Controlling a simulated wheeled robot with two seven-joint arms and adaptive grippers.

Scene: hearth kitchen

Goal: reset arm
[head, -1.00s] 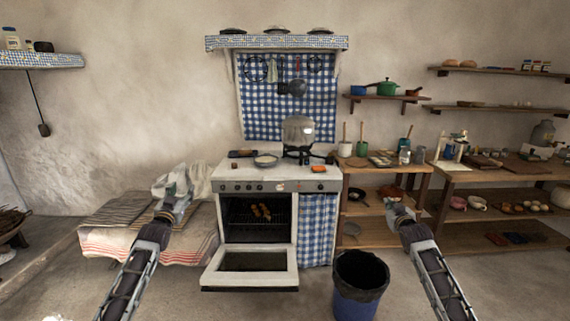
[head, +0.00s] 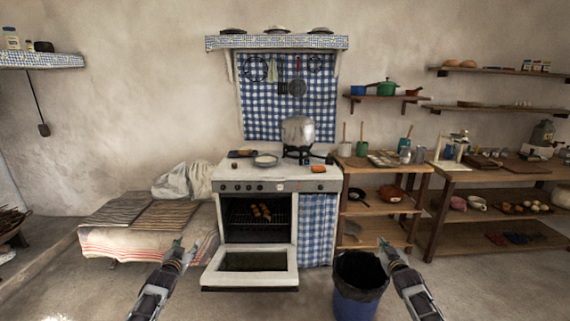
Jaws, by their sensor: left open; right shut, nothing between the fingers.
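My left gripper (head: 178,250) is open and empty. It is in front of the cloth-covered bench, left of the oven. My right gripper (head: 384,246) is shut with nothing in it. It shows over the right part of the dark bin's rim, in front of the wooden shelf unit. Both arms come in from the bottom of the head view, low and apart.
A large pot (head: 298,131) stands on top. A dark blue bin (head: 358,292) stands on the floor at right. Shelves (head: 385,205) line the wall.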

